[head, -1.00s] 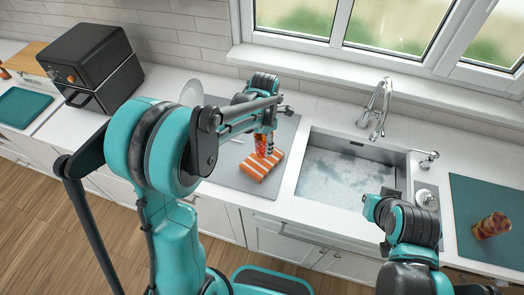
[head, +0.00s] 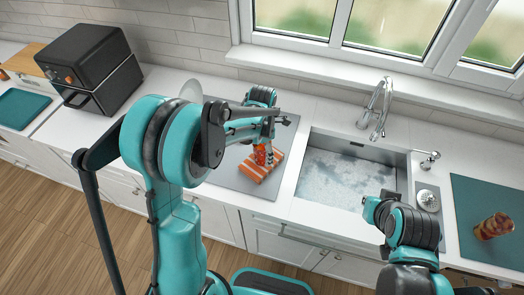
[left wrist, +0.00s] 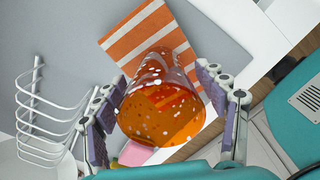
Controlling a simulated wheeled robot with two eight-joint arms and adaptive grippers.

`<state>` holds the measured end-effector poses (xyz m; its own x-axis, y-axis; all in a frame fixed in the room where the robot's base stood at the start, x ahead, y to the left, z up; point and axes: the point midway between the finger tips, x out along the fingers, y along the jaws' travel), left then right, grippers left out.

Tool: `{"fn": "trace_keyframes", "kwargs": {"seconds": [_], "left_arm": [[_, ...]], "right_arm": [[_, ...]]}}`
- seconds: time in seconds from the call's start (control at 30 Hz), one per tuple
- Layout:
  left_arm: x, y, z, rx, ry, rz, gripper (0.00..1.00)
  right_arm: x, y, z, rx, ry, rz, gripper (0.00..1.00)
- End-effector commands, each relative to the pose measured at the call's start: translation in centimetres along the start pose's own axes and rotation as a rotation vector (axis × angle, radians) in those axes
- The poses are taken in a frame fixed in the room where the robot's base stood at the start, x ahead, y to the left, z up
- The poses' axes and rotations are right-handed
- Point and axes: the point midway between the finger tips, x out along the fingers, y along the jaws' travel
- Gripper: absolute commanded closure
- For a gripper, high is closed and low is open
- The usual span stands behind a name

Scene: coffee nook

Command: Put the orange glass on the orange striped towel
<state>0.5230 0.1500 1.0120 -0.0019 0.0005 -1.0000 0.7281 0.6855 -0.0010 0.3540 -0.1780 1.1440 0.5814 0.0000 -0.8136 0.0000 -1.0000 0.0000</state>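The orange glass (head: 260,156) with white specks is between the fingers of my left gripper (head: 266,148) in the head view. In the left wrist view, the glass (left wrist: 160,110) sits between the two purple finger pads, which appear to press on its sides. The orange and white striped towel (head: 254,174) lies on the grey mat, directly under and beside the glass. It also shows behind the glass in the left wrist view (left wrist: 135,42). I cannot tell whether the glass touches the towel.
The sink (head: 340,180) is right of the grey mat (head: 228,178), with a faucet (head: 378,108) behind it. Another amber glass (head: 493,226) stands on a teal mat at far right. A white wire rack (left wrist: 32,105) and a pink item (left wrist: 135,153) are near the glass.

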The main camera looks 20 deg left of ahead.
Motion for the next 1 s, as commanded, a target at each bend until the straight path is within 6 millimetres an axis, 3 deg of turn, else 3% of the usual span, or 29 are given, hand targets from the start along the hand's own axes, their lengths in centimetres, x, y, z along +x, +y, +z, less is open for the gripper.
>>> {"fn": "trace_keyframes", "kwargs": {"seconds": [0.27, 0.7, 1.0], "left_arm": [[-0.6, 0.0, 0.0, 0.0, 0.0, 0.0, 0.28], [-9.5, 0.0, 0.0, 0.0, 0.0, 0.0, 0.28], [-12.6, -0.2, -0.3, 0.038, -0.007, 0.007, 0.28]], "right_arm": [[-0.4, 0.0, -0.3, 0.0, 0.0, 0.0, 1.0], [-1.8, 0.0, -1.2, 0.0, 0.0, 0.0, 1.0], [-2.0, 0.0, -1.5, 0.0, 0.0, 0.0, 1.0]]}}
